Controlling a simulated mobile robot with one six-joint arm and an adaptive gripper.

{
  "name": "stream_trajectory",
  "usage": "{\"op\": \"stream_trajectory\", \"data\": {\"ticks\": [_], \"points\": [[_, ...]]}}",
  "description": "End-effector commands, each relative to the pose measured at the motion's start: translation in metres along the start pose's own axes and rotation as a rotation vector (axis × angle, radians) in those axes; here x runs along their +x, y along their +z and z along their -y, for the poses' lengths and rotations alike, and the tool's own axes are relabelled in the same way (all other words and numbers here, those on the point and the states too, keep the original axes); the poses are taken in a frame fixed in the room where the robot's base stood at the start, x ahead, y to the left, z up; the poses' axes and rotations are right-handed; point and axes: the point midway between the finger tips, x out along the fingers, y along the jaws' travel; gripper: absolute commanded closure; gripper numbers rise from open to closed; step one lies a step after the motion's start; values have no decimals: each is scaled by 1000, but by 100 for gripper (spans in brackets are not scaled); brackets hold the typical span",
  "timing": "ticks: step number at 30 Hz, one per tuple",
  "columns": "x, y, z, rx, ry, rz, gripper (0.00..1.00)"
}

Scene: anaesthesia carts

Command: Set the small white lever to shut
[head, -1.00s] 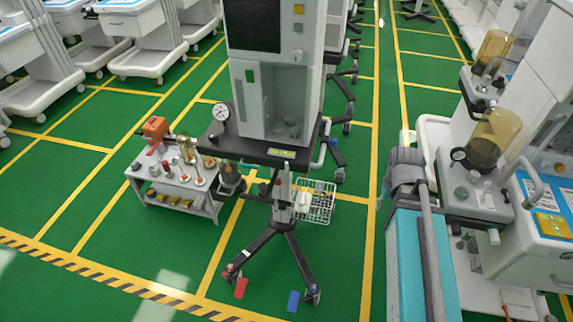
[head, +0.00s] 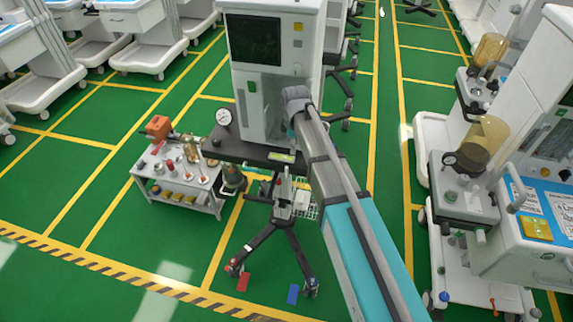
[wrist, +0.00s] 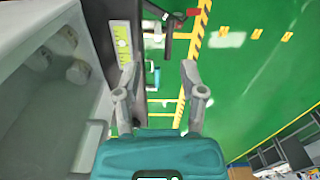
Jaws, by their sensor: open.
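No small white lever can be picked out clearly in either view. A tall grey anaesthesia cart (head: 297,30) with a dark screen stands in the middle of the head view. My arm reaches across its right front and hides part of it and of the wire basket (head: 311,212). My gripper (wrist: 160,68) shows in the wrist view with its fingers apart and nothing between them. The cart's dark shelf edge, with a yellow-green label (wrist: 122,44), lies left of the fingers. A small white part (wrist: 152,42) shows beyond them, too small to identify.
A low trolley (head: 180,199) with several bottles and tools stands left of the cart. The cart's black legs (head: 296,249) spread over the green floor. A machine with amber canisters (head: 487,140) stands at right. Floor is open in front.

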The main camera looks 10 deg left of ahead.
Motion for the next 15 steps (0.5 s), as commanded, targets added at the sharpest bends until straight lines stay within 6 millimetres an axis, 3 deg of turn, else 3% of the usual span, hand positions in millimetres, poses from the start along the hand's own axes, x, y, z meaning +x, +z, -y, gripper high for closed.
{"op": "stream_trajectory", "data": {"ticks": [1,5,15], "points": [[-4,-12,-4,-40,0,0,47],[-6,-25,-6,-102,0,0,47],[-6,-26,-5,-115,0,0,47]]}}
